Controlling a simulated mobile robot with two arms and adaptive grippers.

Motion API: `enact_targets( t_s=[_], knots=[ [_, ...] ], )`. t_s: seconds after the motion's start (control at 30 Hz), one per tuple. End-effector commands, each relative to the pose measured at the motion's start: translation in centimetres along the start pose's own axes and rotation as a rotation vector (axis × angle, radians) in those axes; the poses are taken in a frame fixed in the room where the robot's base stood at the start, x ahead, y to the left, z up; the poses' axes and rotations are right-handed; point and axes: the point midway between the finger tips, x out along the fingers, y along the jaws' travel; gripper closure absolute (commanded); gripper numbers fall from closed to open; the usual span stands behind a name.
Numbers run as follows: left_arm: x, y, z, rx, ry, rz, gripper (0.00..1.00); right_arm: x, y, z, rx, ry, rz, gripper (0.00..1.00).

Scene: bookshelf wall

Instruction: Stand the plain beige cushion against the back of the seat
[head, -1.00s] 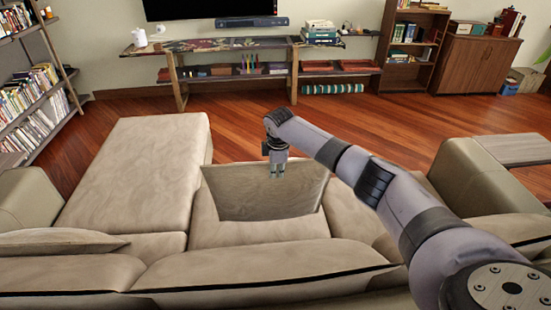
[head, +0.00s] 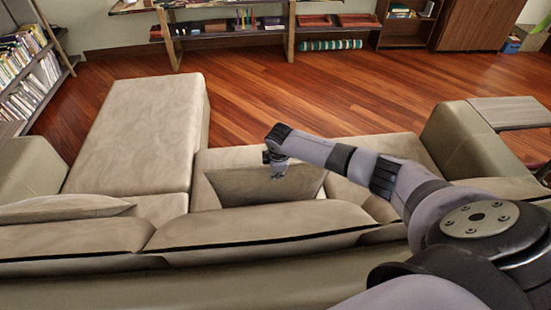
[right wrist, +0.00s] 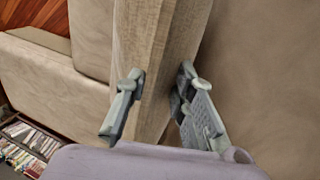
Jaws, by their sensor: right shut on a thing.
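The plain beige cushion (head: 262,187) is on edge over the middle seat of the beige sofa, close in front of the seat back (head: 265,221). The seat back hides its lower edge in the head view. My right gripper (head: 278,168) is shut on the cushion's top edge. In the right wrist view, the cushion (right wrist: 150,55) passes between the two fingers of the right gripper (right wrist: 162,105). A beige sofa surface (right wrist: 255,75) lies close on its right there. I cannot tell whether the cushion touches the seat back. My left gripper is not in view.
Another cushion (head: 65,207) leans at the left end of the sofa. The long chaise part (head: 140,130) and the bare seat (head: 235,156) in front of the cushion are clear. A bookshelf (head: 25,75) stands at the left, and a small table (head: 510,112) at the right.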

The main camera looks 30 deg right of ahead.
Motion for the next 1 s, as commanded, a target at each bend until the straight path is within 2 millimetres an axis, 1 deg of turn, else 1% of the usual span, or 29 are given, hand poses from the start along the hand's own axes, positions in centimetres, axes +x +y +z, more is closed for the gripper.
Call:
enact_targets(
  t_s=[0.2,0.43,0.47,0.8,1.0],
  knots=[
    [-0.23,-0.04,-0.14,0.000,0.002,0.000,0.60,0.18,-0.51,-0.07,0.000,0.002,0.003,1.00],
    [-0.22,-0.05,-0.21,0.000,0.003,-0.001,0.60,0.20,-0.51,-0.06,0.000,0.002,0.003,1.00],
    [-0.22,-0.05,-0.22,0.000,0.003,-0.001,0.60,0.20,-0.51,-0.06,0.000,0.002,0.003,0.75],
    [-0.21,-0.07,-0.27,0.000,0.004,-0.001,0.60,0.24,-0.56,-0.02,0.000,0.001,0.002,0.54],
    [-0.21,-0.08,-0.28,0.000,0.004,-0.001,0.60,0.26,-0.58,0.01,0.000,0.000,0.001,0.54]
  ],
)
